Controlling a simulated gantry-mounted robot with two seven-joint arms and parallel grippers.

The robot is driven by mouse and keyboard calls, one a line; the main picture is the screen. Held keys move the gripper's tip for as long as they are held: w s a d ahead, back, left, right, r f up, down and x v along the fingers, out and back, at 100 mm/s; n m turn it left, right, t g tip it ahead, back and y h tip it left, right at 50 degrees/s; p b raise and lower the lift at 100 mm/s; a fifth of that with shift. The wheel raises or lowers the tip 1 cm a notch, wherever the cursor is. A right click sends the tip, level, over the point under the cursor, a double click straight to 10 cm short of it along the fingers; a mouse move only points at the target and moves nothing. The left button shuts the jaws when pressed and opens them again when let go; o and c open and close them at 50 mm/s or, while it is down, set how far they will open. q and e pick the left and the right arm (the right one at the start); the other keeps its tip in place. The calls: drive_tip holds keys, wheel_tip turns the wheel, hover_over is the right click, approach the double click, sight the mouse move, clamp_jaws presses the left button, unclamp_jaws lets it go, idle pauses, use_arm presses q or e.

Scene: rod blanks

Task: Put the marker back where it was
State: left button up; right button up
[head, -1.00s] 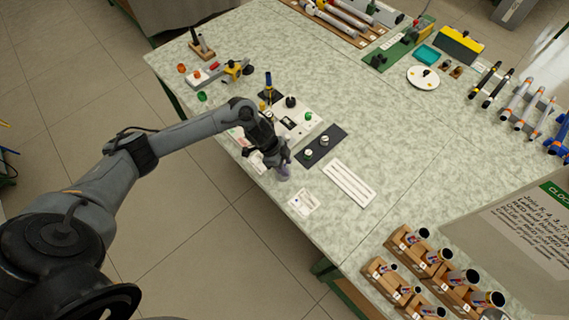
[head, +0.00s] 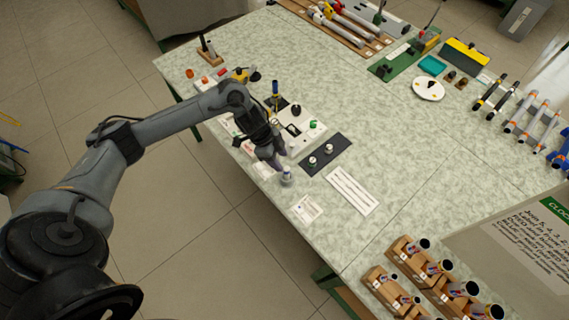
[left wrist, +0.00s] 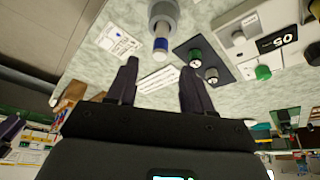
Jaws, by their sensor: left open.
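A short upright piece (head: 287,178), grey with a blue band and a white end, stands at the table's near-left edge. It shows larger in the left wrist view (left wrist: 161,28), beyond the fingertips. It looks like the marker, perhaps in a grey holder; I cannot tell for sure. My left gripper (head: 277,163) is right beside it, open. In the left wrist view the two fingers (left wrist: 160,67) are spread with nothing between them, and the piece is apart from them.
A dark plate (head: 325,155) with two knobs and a white lined card (head: 352,191) lie to the right. A small printed card (head: 307,209) lies in front. A white control box (head: 302,127) and a blue-topped upright tool (head: 275,95) stand behind. The table's middle is clear.

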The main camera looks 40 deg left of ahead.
use_arm(q)
drive_tip(key=s+d+r+n+t, duration=0.1)
drive_tip(key=s+d+t, duration=0.15)
drive_tip(key=d, duration=0.65)
drive_tip(key=s+d+r+n+t, duration=0.1)
drive_tip(key=d+t, duration=0.2)
drive_tip(key=d, duration=0.6)
drive_tip(key=s+a+n+g+y, duration=0.2)
drive_tip(key=s+a+n, duration=0.1)
drive_tip(key=s, duration=0.5)
drive_tip(key=s+a+n+g+y, duration=0.1)
drive_tip(key=s+a+n, duration=0.3)
drive_tip(key=s, duration=0.4)
drive_tip(key=shift+r+n+g+y, duration=0.4)
drive_tip(key=shift+n+g, duration=0.1)
drive_tip(key=shift+g, duration=0.15)
wheel_tip(320, 180, up, 24)
drive_tip(key=p, duration=2.4)
drive_tip(key=shift+r+p, duration=0.2)
drive_tip(key=shift+p, duration=0.15)
